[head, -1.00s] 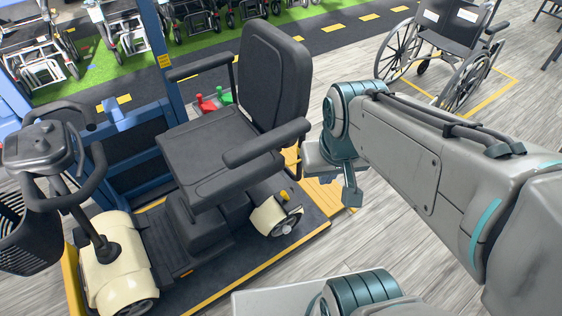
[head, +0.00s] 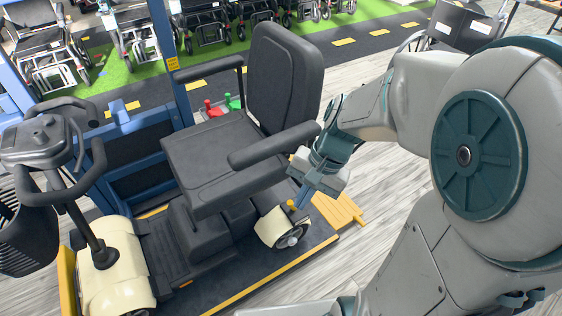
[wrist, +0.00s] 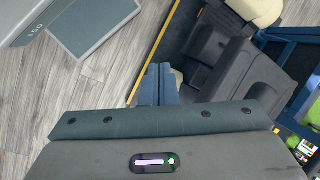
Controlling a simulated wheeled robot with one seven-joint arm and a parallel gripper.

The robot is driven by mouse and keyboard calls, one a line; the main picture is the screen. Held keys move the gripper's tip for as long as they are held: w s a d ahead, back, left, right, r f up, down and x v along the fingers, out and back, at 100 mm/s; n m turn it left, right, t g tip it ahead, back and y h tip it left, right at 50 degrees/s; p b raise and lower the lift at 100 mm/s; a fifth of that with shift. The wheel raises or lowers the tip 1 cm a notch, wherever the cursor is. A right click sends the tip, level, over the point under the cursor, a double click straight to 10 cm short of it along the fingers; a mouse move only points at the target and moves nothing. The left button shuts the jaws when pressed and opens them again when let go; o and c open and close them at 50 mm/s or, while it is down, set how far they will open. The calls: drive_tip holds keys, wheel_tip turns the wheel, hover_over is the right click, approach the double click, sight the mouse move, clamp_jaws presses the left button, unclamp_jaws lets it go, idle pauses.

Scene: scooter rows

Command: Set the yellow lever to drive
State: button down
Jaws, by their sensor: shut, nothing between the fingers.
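The yellow lever (head: 291,204) is a small knob just above the cream rear wheel cover (head: 270,226) of the black-seated scooter (head: 215,160). My gripper (head: 299,197) is shut and empty, its fingertips pointing down right beside the lever on its right side in the head view. I cannot tell whether they touch it. In the wrist view the shut fingers (wrist: 157,82) point at the scooter's rear side, and the lever is hidden there, likely behind them.
The scooter stands on a dark platform with yellow edges (head: 262,282). Its armrest (head: 270,144) is close above and left of my gripper. A yellow ramp piece (head: 338,210) lies at right. Red (head: 212,108) and green (head: 233,102) handles show behind the seat. Wheelchairs line the back.

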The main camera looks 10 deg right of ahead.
sight(292, 206)
drive_tip(key=w+a+f+m+t+y+b, duration=0.1)
drive_tip(key=w+f+m+y+b, duration=0.4)
drive_tip(key=f, duration=0.4)
drive_tip(key=w+a+f+m+t+y+b, duration=0.1)
drive_tip(key=w+a+f+m+y+b, duration=0.15)
drive_tip(key=w+f+m, duration=0.5)
drive_tip(key=w+f+m+t+y+b, duration=0.1)
drive_tip(key=w+f+m+y+b, duration=0.3)
drive_tip(key=f, duration=0.6)
drive_tip(key=w+d+f+m+t+h+b, duration=0.1)
drive_tip(key=d+f+m+t+h+b, duration=0.1)
drive_tip(key=f+m, duration=0.5)
drive_tip(key=w+d+f+m+t+h+b, duration=0.2)
drive_tip(key=f+m+t+b, duration=0.3)
drive_tip(key=f, duration=0.6)
drive_tip(key=w+d+f+m+t+h+b, duration=0.2)
drive_tip(key=d+f+m+t+b, duration=0.1)
drive_tip(key=f+m, duration=0.6)
drive_tip(key=d+t, duration=0.1)
drive_tip(key=t, duration=0.1)
drive_tip(key=shift+w+f+t, duration=0.15)
drive_tip(key=shift+f+t, duration=0.15)
